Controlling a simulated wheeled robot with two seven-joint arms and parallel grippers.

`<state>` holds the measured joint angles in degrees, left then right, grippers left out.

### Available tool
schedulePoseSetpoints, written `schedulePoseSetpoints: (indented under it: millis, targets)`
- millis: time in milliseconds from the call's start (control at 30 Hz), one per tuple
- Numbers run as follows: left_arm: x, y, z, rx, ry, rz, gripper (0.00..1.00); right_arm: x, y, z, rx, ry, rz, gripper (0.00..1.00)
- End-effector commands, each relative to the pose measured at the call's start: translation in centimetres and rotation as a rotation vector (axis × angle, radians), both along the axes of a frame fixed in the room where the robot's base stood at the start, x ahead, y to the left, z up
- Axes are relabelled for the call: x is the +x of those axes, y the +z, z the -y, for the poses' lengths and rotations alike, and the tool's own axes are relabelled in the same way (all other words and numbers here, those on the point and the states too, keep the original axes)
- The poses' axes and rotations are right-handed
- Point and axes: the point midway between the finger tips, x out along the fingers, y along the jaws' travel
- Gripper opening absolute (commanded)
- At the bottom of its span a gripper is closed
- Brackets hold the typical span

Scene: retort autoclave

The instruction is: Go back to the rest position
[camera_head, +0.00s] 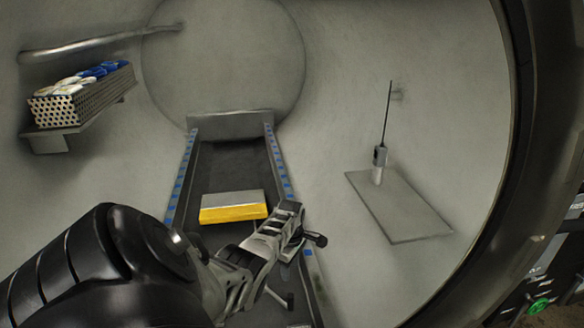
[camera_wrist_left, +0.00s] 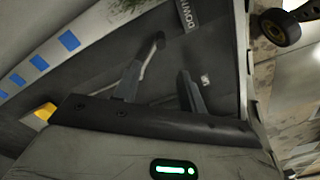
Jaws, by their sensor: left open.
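My left arm reaches in from the bottom left of the head view. Its gripper (camera_head: 303,270) hangs over the front of the dark track on the chamber floor. In the left wrist view the two fingers of the gripper (camera_wrist_left: 172,65) stand apart, with nothing between them. Dark floor and a "DOWN" marking (camera_wrist_left: 188,15) show beyond them. My right gripper is not in either view.
A yellow-edged block (camera_head: 233,213) lies on the track (camera_head: 230,160). A perforated basket (camera_head: 80,100) with white and blue packs sits on a left wall shelf (camera_head: 48,143). A probe (camera_head: 380,160) stands on a plate (camera_head: 400,207) at right. The round chamber rim (camera_head: 540,130) borders the right.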

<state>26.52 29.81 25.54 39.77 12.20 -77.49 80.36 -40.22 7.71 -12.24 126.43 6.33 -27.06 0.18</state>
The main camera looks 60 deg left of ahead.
Motion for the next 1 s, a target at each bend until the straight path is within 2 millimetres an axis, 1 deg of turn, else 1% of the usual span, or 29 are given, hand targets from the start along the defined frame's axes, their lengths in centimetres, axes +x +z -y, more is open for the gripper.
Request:
schedulePoseSetpoints:
  millis: [367, 467, 567, 667, 700, 767, 800, 867, 900, 967, 1000]
  targets:
    - [0.0, -0.1, 0.0, 0.010, -0.016, 0.001, 0.41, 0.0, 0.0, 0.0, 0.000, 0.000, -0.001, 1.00]
    - [-0.2, -0.5, 0.2, 0.076, -0.137, 0.010, 0.41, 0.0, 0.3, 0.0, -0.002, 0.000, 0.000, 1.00]
    - [-0.3, -1.4, 1.6, 0.202, -0.416, 0.032, 0.41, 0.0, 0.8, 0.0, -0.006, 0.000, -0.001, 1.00]
    - [-0.2, -2.2, 6.1, 0.338, -0.819, 0.086, 0.41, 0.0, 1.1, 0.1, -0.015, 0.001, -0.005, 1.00]
    - [-0.3, -2.3, 8.8, 0.385, -0.988, 0.120, 0.41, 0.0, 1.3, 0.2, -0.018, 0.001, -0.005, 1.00]
    - [-0.6, -2.1, 13.5, 0.447, -1.227, 0.183, 0.41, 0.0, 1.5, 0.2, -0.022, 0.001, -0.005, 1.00]
    - [-1.0, -1.8, 16.5, 0.482, -1.360, 0.229, 0.41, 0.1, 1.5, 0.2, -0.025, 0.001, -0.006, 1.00]
    - [-1.8, -0.9, 20.9, 0.530, -1.531, 0.303, 0.41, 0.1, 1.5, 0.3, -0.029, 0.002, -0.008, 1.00]
    - [-2.5, -0.1, 23.8, 0.558, -1.630, 0.355, 0.41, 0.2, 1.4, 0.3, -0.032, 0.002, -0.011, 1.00]
    - [-3.6, 1.4, 28.0, 0.606, -1.755, 0.440, 0.41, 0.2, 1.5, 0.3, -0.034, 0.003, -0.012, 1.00]
    - [-4.4, 2.7, 30.5, 0.638, -1.824, 0.497, 0.41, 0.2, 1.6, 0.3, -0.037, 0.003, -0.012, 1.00]
